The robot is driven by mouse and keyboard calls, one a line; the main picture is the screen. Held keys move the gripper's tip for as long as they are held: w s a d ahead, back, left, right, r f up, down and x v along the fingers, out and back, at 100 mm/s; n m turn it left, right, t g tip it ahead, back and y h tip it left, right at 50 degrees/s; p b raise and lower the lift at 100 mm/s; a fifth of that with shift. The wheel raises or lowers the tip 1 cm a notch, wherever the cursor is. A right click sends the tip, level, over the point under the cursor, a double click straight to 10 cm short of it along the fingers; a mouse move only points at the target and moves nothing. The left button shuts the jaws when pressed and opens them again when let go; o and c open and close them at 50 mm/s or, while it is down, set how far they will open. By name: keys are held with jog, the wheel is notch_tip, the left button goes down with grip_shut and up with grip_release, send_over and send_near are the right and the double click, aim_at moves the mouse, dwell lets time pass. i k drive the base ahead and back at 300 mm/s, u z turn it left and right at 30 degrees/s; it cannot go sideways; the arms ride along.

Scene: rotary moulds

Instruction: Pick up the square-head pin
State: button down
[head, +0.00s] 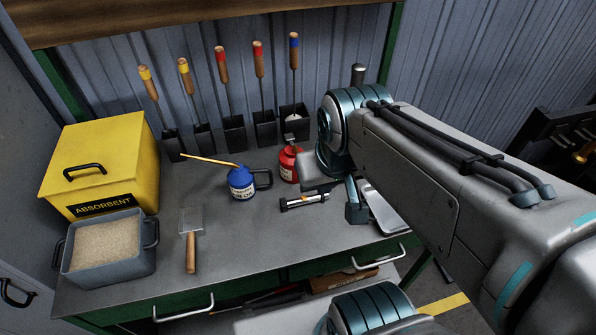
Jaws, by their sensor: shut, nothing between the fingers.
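I cannot make out the square-head pin for certain on the workbench (218,268). My gripper (356,214) points down over the right part of the bench, beside a pale metal tray (384,212). It looks shut, with nothing seen between the fingers. The tray is partly hidden behind my arm, so its contents do not show fully. A small dark cylindrical item (303,202) with a light middle lies on the bench just left of my gripper.
A blue oil can (241,183) and a red can (289,166) stand left of my gripper. Several handled tools stand in dark holders along the back. The front middle is clear.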

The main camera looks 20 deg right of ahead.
aim_at(284, 204)
jog(key=u, duration=1.65)
jog(key=k, duration=0.7)
jog(key=z, duration=1.05)
jog(key=i, duration=0.5)
